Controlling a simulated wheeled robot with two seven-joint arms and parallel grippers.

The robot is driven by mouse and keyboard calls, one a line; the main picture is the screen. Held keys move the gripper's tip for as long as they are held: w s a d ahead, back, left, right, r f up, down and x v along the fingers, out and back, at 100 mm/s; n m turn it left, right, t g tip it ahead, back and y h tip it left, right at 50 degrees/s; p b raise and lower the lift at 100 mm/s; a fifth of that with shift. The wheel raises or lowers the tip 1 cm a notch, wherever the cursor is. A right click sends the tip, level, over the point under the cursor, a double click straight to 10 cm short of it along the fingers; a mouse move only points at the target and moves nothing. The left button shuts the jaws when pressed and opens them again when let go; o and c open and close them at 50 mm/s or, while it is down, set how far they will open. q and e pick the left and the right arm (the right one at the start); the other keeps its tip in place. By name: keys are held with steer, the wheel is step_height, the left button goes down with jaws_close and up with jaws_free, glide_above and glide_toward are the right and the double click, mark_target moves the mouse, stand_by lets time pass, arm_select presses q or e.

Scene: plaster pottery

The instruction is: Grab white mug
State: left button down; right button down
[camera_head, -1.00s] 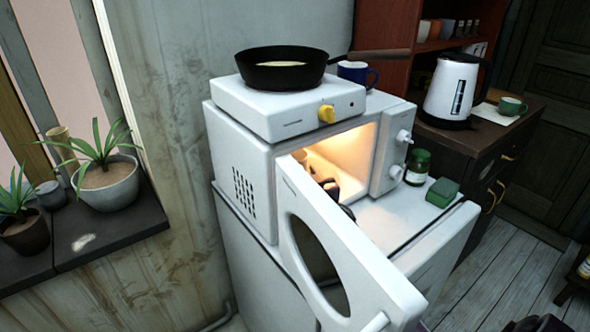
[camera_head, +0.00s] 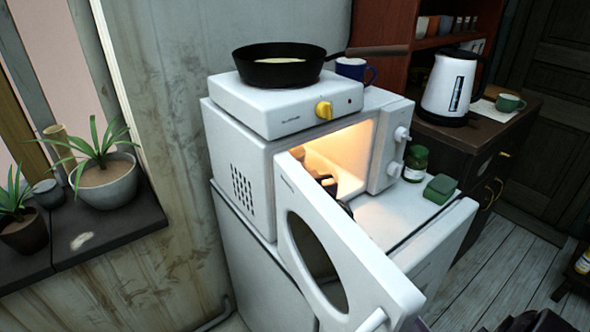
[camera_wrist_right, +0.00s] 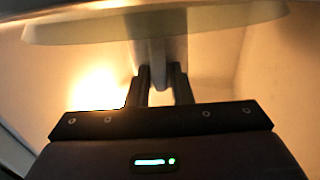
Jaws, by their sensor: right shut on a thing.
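The right wrist view shows a pale, wide-rimmed thing (camera_wrist_right: 160,28), which looks like the white mug, inside the lit microwave. My right gripper (camera_wrist_right: 161,78) is shut on a narrow upright part of it, apparently the handle. In the head view, only a dark bit of my right gripper (camera_head: 328,184) shows inside the microwave (camera_head: 238,185), behind its open door. There the door and the cavity wall hide most of the mug. My left gripper is not in view.
The microwave door (camera_head: 375,275) stands open toward the front. A hot plate (camera_head: 285,112) with a black pan (camera_head: 280,72) sits on top, with a blue mug (camera_head: 352,70) behind. A green jar (camera_head: 415,165) and green sponge (camera_head: 440,188) stand right of the opening.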

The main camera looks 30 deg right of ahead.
steer(key=shift+r, duration=0.15)
steer(key=shift+s+d+r, duration=0.1)
steer(key=shift+s+r, duration=0.1)
steer(key=shift+r, duration=0.1)
step_height(320, 180, up, 6)
steer(key=shift+r+b, duration=0.1)
steer(key=shift+b, duration=0.25)
steer(key=s+d, duration=0.2)
steer(key=s, duration=0.7)
steer(key=s+d, duration=0.3)
steer(key=s, duration=0.6)
steer(key=shift+s+b, duration=0.35)
steer(key=shift+b, duration=0.1)
steer(key=shift+d, duration=0.1)
stand_by(0.4)
